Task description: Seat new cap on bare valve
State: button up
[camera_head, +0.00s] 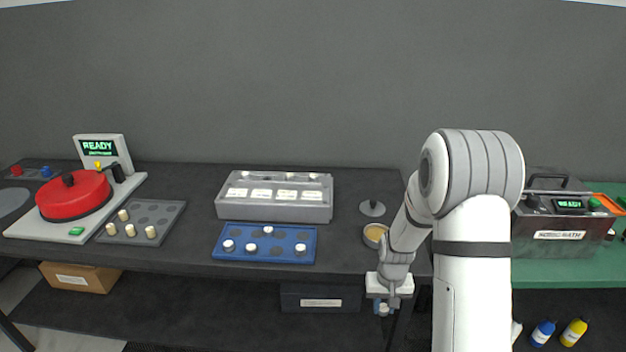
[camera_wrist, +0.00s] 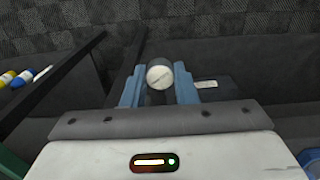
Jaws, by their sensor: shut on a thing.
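My gripper (camera_head: 382,302) hangs low in front of the bench's front edge, right of centre in the head view. In the wrist view its blue fingers (camera_wrist: 158,88) are closed on the sides of a small vial with a round white cap (camera_wrist: 160,76). The cap faces the wrist camera; the fingers partly hide the body below. I see nothing that I can tell as a bare valve or a separate new cap.
The dark bench (camera_head: 350,260) carries a blue rack (camera_head: 230,256) with white-capped vials, a grey box (camera_head: 274,212), a grey rack (camera_head: 172,209) and a red-lidded machine (camera_head: 75,196). A round yellowish dish (camera_head: 375,232) is near my forearm. A bath (camera_head: 560,248) stands right.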

notch_tip(320, 180, up, 19)
jog(key=p, duration=1.1)
jog(key=shift+r, duration=0.2)
